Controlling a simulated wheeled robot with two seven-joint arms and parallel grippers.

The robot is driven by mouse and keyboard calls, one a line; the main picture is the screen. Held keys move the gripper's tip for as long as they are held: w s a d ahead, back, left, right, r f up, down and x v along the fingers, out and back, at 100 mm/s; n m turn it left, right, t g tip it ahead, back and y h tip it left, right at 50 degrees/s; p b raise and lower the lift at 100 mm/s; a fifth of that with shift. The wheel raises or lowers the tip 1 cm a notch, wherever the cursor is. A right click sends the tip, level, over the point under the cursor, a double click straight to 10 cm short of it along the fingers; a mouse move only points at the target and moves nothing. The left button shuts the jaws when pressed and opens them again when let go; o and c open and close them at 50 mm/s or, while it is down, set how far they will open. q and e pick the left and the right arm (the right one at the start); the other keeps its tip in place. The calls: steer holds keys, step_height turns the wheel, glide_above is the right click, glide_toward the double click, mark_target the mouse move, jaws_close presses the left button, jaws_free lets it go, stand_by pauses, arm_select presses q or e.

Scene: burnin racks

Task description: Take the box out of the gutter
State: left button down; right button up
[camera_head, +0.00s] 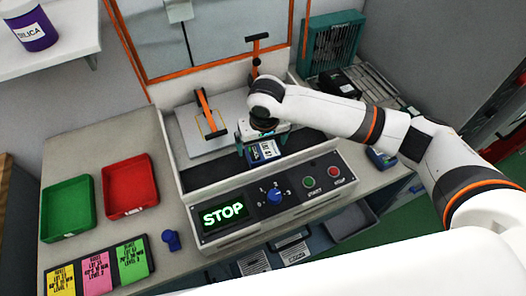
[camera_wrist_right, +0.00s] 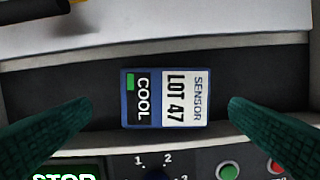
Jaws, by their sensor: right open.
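In the right wrist view the box (camera_wrist_right: 163,98) lies flat, label up, in the gutter (camera_wrist_right: 40,92). My right gripper (camera_head: 263,132) is over the box. Its two dark green fingers are spread in the right wrist view (camera_wrist_right: 160,112), one on each side of the box, with a gap on both sides. How high the fingertips are is hard to tell. My left gripper is not in view.
The control panel (camera_head: 240,210) has a lit STOP display, a blue knob and two buttons. A green tray (camera_head: 68,208) and a red tray (camera_head: 131,187) sit at left. Another blue box (camera_head: 381,158) lies at right.

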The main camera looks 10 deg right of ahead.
mark_target(263, 151)
steer(key=f, duration=0.1)
steer(key=f+p, duration=0.1)
steer(key=f, duration=0.2)
steer(key=shift+w+d+f, duration=0.15)
steer(key=shift+w+d, duration=0.1)
steer(key=shift+w, duration=0.1)
steer(key=shift+f, duration=0.45)
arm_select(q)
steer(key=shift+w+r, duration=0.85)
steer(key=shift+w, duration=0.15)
arm_select(e)
steer(key=shift+w, duration=0.1)
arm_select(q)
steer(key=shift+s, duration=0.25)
arm_select(e)
steer(key=c, duration=1)
